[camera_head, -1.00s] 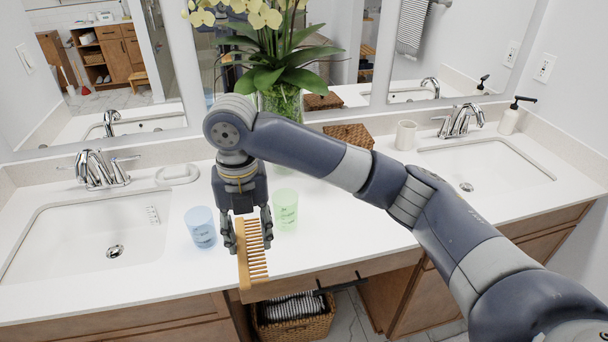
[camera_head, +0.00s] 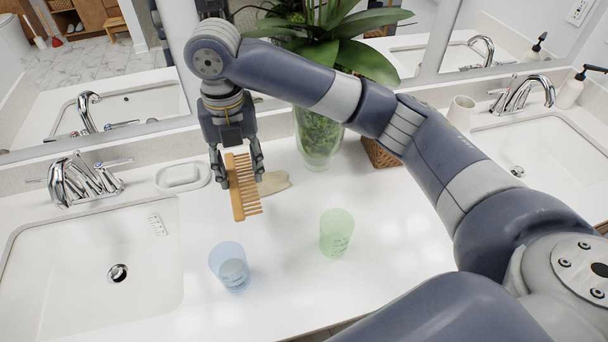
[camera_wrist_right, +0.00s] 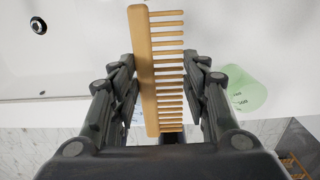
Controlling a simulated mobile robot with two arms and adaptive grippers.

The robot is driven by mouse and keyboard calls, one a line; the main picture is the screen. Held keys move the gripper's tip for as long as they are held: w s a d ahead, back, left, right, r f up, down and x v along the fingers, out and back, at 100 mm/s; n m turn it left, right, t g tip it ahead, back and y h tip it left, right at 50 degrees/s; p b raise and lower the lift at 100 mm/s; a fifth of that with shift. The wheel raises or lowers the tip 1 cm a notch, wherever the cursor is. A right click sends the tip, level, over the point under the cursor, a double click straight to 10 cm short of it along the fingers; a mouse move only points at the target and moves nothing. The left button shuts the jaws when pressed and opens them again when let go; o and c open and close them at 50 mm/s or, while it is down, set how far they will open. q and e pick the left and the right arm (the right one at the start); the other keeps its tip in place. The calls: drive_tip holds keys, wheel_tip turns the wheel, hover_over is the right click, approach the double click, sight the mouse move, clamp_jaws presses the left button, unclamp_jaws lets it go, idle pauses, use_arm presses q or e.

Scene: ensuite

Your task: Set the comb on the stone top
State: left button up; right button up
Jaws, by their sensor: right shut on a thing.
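My right gripper (camera_head: 237,170) is shut on the wooden comb (camera_head: 238,190), its fingers on either side of it. The comb hangs with its teeth to the right, over the back part of the white stone top (camera_head: 300,285). A gap below the comb is hard to judge. In the right wrist view the comb (camera_wrist_right: 145,70) stands between the two fingers (camera_wrist_right: 160,92). My left gripper is not in view.
A flat beige piece (camera_head: 273,183) lies just right of the comb. A blue cup (camera_head: 230,265) and a green cup (camera_head: 336,232) stand nearer the front. A soap dish (camera_head: 182,177), left sink (camera_head: 90,260) and glass vase (camera_head: 318,140) are close by. The counter between the cups is clear.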

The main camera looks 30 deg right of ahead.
sight(254, 228)
drive_tip(key=shift+s+f, duration=0.1)
drive_tip(key=shift+s, duration=0.15)
wheel_tip(254, 228, down, 17)
drive_tip(key=p, duration=0.4)
drive_tip(key=shift+f, duration=0.35)
drive_tip(key=shift+f, duration=0.2)
drive_tip(key=o, duration=0.9)
drive_tip(key=shift+r, duration=0.1)
